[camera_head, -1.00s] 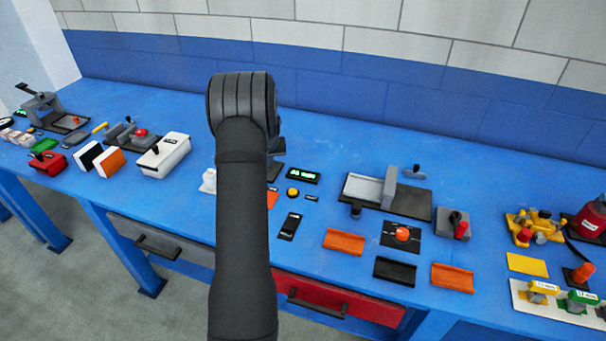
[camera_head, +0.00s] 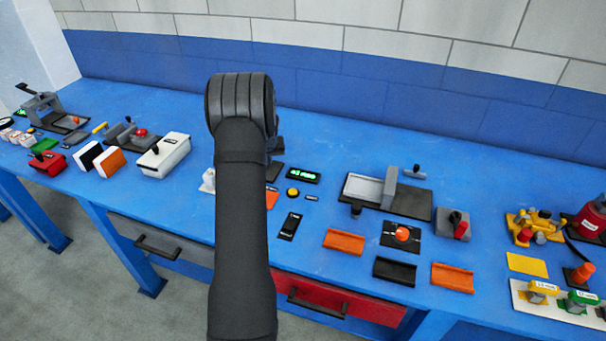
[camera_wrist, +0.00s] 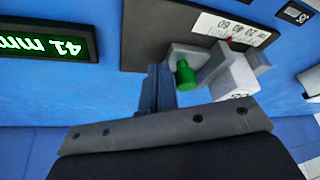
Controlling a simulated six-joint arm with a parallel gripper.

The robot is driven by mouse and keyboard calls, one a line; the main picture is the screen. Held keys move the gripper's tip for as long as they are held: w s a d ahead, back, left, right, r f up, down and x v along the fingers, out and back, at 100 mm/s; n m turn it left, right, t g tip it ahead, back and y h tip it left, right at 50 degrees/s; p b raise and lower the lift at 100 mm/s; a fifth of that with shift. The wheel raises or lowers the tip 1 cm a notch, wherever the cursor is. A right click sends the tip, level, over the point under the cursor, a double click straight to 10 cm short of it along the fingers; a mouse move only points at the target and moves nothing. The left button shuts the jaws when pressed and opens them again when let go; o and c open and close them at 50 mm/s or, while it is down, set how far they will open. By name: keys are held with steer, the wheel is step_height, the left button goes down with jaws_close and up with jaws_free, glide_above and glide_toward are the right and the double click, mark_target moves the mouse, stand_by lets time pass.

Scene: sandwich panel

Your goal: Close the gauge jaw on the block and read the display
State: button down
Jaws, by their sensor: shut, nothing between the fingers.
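The gauge's dark base plate (camera_wrist: 140,40) shows in the wrist view, with a white scale (camera_wrist: 232,28) marked 20, 40, 60 and a small red pointer at it. A grey jaw piece (camera_wrist: 178,50) carries a green knob (camera_wrist: 185,75). A pale grey block (camera_wrist: 236,76) with dark marking sits just right of it; whether they touch I cannot tell. The display (camera_wrist: 45,45) reads 41 mm, upside down; it also shows in the head view (camera_head: 304,176). My gripper (camera_wrist: 160,80) is shut and empty, its fingers just left of the green knob. My arm hides it in the head view.
A yellow button (camera_head: 293,192) and a black switch plate (camera_head: 290,225) lie in front of the display. A white box (camera_head: 165,155) stands to the left. A grey sliding fixture (camera_head: 385,190) stands to the right. The back strip of the blue table is clear.

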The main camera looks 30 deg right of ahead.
steer(key=shift+w+a, duration=0.2)
steer(key=shift+w, duration=0.05)
stand_by(1.2)
steer(key=shift+s+d, duration=0.4)
steer(key=shift+s, duration=0.05)
stand_by(1.3)
steer(key=shift+r, duration=0.1)
steer(key=shift+r, duration=2.9)
steer(key=shift+f, duration=0.1)
steer(key=shift+f, duration=2.9)
